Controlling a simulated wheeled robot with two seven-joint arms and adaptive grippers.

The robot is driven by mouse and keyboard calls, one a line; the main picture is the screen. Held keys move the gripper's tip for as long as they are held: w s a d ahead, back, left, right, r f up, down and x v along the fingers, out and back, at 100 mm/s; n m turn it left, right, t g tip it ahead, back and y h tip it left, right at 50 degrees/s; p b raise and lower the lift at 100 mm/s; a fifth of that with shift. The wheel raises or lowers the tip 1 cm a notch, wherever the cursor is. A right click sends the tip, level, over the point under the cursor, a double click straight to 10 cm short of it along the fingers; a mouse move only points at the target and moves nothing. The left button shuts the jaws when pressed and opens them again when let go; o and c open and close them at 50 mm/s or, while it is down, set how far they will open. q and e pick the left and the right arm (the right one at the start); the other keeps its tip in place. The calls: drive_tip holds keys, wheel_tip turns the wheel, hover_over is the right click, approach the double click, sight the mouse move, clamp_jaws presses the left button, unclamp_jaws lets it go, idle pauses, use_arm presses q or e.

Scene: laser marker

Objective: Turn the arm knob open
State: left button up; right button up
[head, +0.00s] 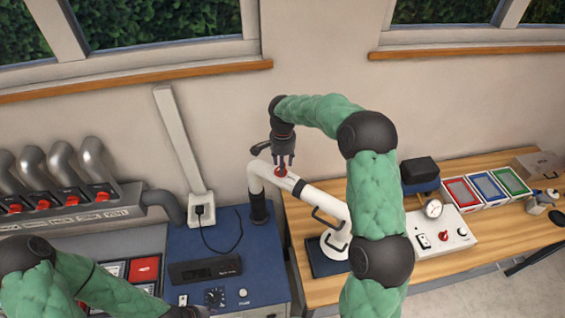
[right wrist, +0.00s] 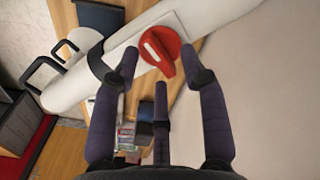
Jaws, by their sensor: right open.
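The red arm knob (right wrist: 158,50), with a white line on its face, sits on the white jointed arm (right wrist: 80,82). In the head view the knob (head: 281,172) is on the upper part of the white arm (head: 325,203). My right gripper (right wrist: 158,68) is open, its dark fingers pointing at the knob, with one fingertip on either side of it in the picture. I cannot tell whether they touch it. In the head view my right gripper (head: 283,164) is just above the knob. My left arm shows at the lower left, but its gripper is not clearly visible.
A blue machine (head: 235,262) stands left of the white arm. On the wooden table (head: 445,262), a white control box (head: 455,232) with a red knob and gauge and several coloured trays (head: 487,186) stand to the right. Grey pipes (head: 92,158) with red valves are at far left.

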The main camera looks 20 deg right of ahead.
drive_tip(key=shift+s+f, duration=0.15)
drive_tip(key=shift+f, duration=0.1)
drive_tip(key=shift+f, duration=0.1)
clamp_jaws()
